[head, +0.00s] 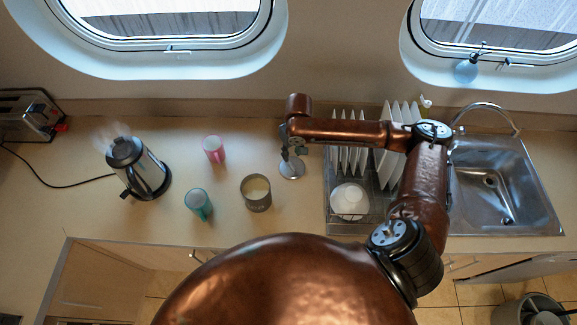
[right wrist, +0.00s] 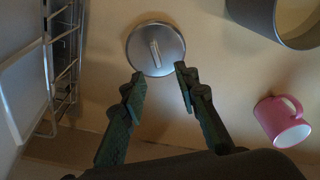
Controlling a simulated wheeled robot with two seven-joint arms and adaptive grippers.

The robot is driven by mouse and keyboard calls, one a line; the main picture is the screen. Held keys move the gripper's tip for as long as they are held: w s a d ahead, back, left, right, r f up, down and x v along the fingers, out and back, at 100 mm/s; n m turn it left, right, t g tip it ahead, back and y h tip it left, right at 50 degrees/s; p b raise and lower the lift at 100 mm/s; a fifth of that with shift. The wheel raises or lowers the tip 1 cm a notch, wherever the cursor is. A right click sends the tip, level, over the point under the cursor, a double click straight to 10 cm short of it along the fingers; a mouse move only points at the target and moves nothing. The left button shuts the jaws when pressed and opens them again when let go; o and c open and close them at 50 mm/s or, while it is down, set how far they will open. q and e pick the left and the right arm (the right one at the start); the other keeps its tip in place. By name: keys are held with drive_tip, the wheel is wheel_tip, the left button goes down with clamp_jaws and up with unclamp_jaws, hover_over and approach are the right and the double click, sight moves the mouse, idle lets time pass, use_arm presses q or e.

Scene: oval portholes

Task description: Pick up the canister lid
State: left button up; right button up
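The canister lid (head: 291,166) is a round grey metal disc lying on the counter, left of the dish rack. In the right wrist view the lid (right wrist: 155,48) shows whole, with a pale bar handle across its middle. My right gripper (head: 290,148) is above the lid; in the right wrist view its two fingers (right wrist: 158,80) are apart with nothing between them, just short of the lid. The open canister (head: 256,194) stands to the left of the lid, and part of it shows in the right wrist view (right wrist: 290,22). My left gripper is not in view.
The wire dish rack (head: 345,228) with plates and a white bowl (head: 349,200) stands close to the right of the lid. A pink mug (head: 213,149), a teal mug (head: 198,204) and a steaming kettle (head: 136,165) stand left. The sink (head: 505,185) is far right.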

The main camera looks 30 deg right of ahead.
sight(292, 164)
drive_tip(key=shift+w+f, duration=0.15)
drive_tip(key=shift+f, duration=0.65)
drive_tip(key=f, duration=0.5)
drive_tip(key=shift+d+f+p, duration=0.1)
drive_tip(key=shift+d+p, duration=0.2)
drive_tip(key=shift+p, duration=0.05)
drive_tip(key=shift+f, duration=0.6)
drive_tip(key=shift+c, duration=0.4)
clamp_jaws()
